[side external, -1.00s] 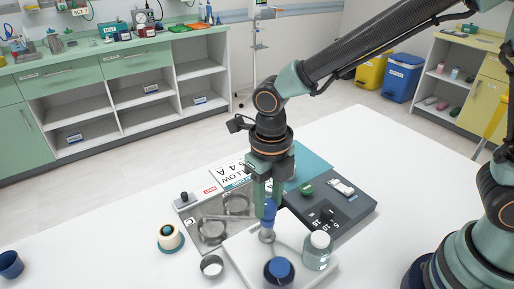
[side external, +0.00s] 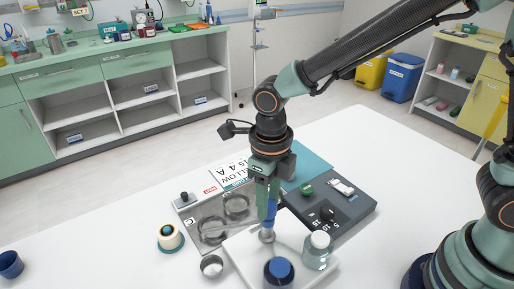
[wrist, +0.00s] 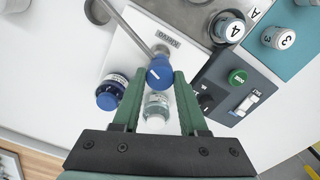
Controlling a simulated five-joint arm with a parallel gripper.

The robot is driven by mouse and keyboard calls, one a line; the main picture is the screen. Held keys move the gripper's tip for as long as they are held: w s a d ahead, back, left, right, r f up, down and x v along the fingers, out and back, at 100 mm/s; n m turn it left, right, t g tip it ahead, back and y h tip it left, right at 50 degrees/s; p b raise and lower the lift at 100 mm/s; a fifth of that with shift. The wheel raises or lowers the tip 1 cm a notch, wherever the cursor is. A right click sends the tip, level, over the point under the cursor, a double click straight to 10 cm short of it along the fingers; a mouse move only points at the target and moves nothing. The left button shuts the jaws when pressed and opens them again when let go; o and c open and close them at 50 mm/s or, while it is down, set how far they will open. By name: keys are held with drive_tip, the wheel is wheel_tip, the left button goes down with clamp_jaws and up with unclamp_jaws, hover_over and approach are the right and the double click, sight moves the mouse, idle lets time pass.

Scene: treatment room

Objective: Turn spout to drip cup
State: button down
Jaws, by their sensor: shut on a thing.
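My gripper (side external: 267,205) points down with its green fingers on either side of a blue knob (side external: 269,215), shut on it. The knob tops a short grey metal post (side external: 267,236) on a white base plate (side external: 237,248). In the wrist view the blue knob (wrist: 160,72) lies between the fingertips, and a thin metal spout (wrist: 127,27) runs from it toward the upper left. A small open metal cup (side external: 211,266) stands on the table just left of the plate. I cannot make out the spout clearly in the side view.
A blue-capped jar (side external: 279,271) and a clear bottle (side external: 317,249) stand close to the knob on the plate. A grey tray with round rings (side external: 187,221) lies behind left, a dark control panel (side external: 352,208) right.

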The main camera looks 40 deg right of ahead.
drive_tip(key=shift+c, duration=2.2)
unclamp_jaws()
drive_tip(key=shift+r, duration=0.15)
wheel_tip(320, 180, up, 12)
